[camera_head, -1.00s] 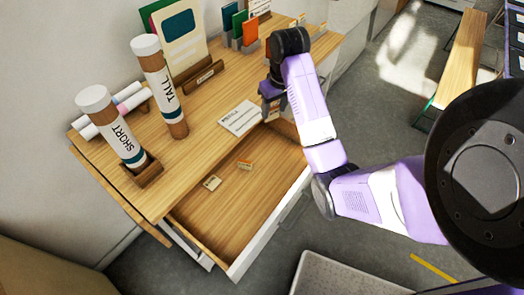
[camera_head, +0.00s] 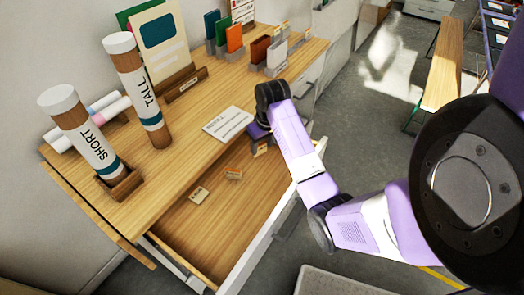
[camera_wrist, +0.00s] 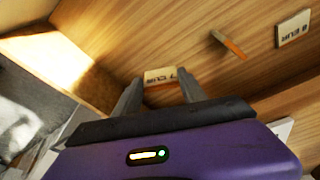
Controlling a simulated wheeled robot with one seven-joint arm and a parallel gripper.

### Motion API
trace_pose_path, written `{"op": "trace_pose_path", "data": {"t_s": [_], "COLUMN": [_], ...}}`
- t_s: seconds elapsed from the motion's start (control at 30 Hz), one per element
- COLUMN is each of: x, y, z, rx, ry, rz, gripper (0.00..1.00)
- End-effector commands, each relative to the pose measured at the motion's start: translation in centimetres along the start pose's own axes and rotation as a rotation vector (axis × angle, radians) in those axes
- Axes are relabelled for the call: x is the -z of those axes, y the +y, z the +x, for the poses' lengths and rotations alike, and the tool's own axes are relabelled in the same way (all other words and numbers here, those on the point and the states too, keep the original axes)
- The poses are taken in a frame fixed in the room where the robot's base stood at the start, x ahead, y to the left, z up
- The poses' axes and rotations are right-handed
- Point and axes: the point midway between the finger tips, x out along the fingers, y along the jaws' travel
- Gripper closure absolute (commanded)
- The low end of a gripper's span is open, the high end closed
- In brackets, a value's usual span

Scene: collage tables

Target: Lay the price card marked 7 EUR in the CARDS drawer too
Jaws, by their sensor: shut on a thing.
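My gripper (camera_wrist: 160,92) is shut on the price card marked 7 EUR (camera_wrist: 160,75), which shows between its fingertips in the wrist view. The card is low in the open drawer (camera_head: 208,238), near its right end; I cannot tell whether it touches the bottom.
A white printed sheet (camera_head: 228,123) lies on the desk top (camera_head: 190,142) behind the drawer. Tubes marked SHORT (camera_head: 84,136) and TALL (camera_head: 139,85) stand at the left. Coloured cards in holders (camera_head: 235,40) stand at the back. The drawer's front and left are clear.

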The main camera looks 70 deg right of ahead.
Motion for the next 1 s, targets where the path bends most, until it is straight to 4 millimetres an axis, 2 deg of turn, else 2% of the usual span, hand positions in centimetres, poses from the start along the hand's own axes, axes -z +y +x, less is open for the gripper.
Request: {"op": "trace_pose_path", "data": {"t_s": [0.1,0.2,0.63,0.67,0.73,1.0], "x": [-0.5,-0.6,-0.8,-0.7,-0.7,-0.7], "y": [0.0,0.0,-0.1,0.0,0.0,0.0], "z": [1.9,2.8,3.3,3.2,3.2,3.2], "rx": [0.001,0.0,0.001,0.0,0.0,0.0], "ry": [-0.003,-0.001,-0.002,-0.001,-0.001,-0.001], "rz": [0.001,0.001,0.0,0.0,0.0,0.0], "gripper": [0.89,0.89,0.89,0.46,0.32,0.3]}}
